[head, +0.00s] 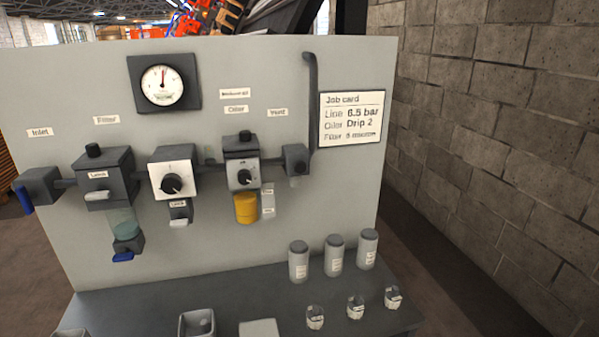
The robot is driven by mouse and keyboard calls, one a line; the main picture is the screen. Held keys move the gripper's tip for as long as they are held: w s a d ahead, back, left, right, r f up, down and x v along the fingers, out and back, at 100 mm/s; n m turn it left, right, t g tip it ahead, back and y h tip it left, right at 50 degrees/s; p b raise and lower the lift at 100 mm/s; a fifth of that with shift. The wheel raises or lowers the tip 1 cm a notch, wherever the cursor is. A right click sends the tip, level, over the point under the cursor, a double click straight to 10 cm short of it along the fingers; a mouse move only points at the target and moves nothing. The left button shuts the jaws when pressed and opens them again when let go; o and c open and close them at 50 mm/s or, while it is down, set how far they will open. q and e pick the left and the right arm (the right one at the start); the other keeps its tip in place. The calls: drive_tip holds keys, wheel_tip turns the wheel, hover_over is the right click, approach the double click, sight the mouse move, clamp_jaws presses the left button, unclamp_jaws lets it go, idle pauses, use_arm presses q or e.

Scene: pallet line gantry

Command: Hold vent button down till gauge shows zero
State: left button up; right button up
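The gauge (161,86) has a white round dial in a dark square housing, high on the grey panel. A needle on it points about straight up; the scale figures are too small to read. The vent block (296,160) is a small dark box at the right end of the row of units, below the "Vent" label (277,113). A dark pipe (312,100) rises beside it. A lighter round spot shows on its front, but I cannot tell if this is the button or if it is pressed. Neither of my grippers is in view.
Left of the vent are the oiler (243,175) with a yellow bowl, a knobbed regulator (172,180), the filter (103,180) and the inlet block (40,186). A job card (351,118) hangs right. Canisters (335,256) and small jars stand on the dark bench (240,299).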

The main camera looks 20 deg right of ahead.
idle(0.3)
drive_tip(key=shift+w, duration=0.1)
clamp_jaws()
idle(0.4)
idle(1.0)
